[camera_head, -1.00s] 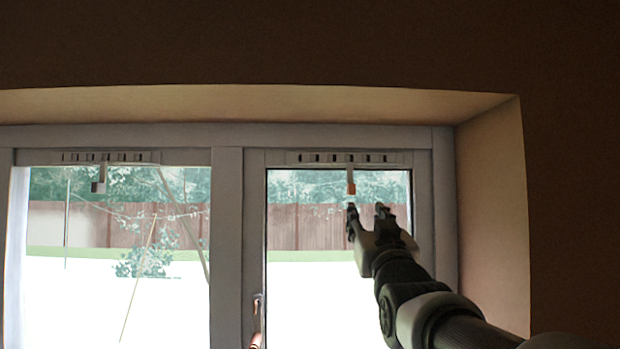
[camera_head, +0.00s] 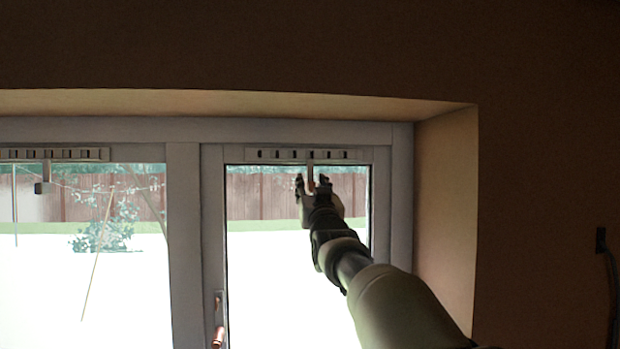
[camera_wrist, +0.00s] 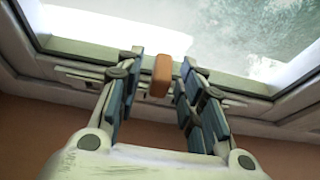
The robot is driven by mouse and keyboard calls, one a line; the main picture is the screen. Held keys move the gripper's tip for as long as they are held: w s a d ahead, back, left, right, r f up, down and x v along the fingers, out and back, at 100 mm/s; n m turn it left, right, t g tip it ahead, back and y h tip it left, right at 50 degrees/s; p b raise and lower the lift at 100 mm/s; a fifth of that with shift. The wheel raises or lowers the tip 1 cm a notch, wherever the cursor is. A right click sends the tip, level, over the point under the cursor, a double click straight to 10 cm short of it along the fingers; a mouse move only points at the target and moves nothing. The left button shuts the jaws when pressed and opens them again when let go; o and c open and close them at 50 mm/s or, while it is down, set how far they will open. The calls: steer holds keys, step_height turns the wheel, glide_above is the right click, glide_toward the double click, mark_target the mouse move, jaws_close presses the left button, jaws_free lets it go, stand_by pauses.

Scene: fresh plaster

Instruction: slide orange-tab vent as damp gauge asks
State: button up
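The orange-tab vent (camera_head: 268,155) is a pale slotted strip along the top of the right window sash. Its orange tab (camera_wrist: 161,76) hangs from a short stem (camera_head: 310,169) near the middle of the strip. My gripper (camera_head: 312,184) is open at the tab. In the wrist view my gripper (camera_wrist: 162,62) has its blue-padded fingers on either side of the tab, with a visible gap on both sides. The vent strip is partly hidden behind the fingers there. I see no damp gauge in these frames.
A second slotted vent (camera_head: 85,154) with a grey tab (camera_head: 44,187) is on the left window. A window handle (camera_head: 218,335) is low on the middle frame. The plaster reveal (camera_head: 445,200) stands right of the window. A dark cable (camera_head: 608,270) hangs at the far right.

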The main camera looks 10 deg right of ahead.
steer(key=shift+w+r, duration=0.1)
steer(key=shift+w, duration=0.1)
steer(key=shift+c, duration=0.4)
jaws_close()
stand_by(0.3)
